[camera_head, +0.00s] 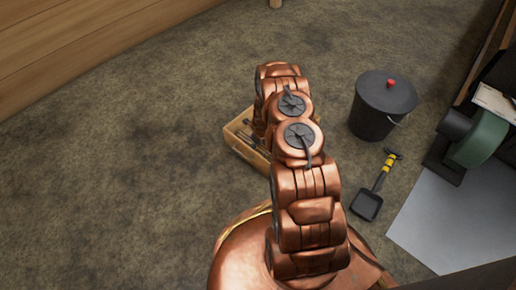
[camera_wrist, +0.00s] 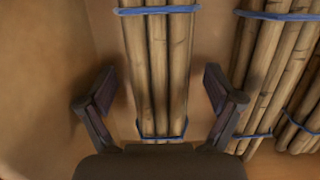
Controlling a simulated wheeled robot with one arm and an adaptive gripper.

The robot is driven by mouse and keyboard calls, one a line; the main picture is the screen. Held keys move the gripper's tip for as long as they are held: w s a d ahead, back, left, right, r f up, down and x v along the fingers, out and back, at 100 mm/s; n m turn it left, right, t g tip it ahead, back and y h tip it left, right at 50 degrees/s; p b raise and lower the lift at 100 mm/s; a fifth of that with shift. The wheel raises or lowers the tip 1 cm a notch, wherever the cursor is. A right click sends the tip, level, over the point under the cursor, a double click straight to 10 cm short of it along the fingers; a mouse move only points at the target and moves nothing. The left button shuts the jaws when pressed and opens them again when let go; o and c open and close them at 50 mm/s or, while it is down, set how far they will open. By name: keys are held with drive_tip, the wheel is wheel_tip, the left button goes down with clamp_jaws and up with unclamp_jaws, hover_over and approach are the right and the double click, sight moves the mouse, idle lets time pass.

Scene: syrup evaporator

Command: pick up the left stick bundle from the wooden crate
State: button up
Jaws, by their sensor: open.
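In the head view the wooden crate (camera_head: 238,139) stands on the floor, partly hidden behind my copper arm. Some dark items show inside it. In the wrist view the left stick bundle (camera_wrist: 159,75) is several light-brown sticks tied with blue bands near the top and bottom. It lies between the two fingers of my gripper (camera_wrist: 160,92), which is open. The fingers are apart from the bundle on both sides. The crate's inner wall (camera_wrist: 50,60) shows at the left. My gripper is hidden in the head view.
Further tied stick bundles lie to the right in the wrist view, one close beside the right finger (camera_wrist: 268,75) and another at the edge (camera_wrist: 302,120). In the head view a black lidded bucket (camera_head: 382,105), a small shovel (camera_head: 370,200) and a grey sheet (camera_head: 450,215) are at the right. Floor at left is clear.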

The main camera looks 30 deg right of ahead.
drive_tip(key=c, duration=1.4)
drive_tip(key=shift+o, duration=0.2)
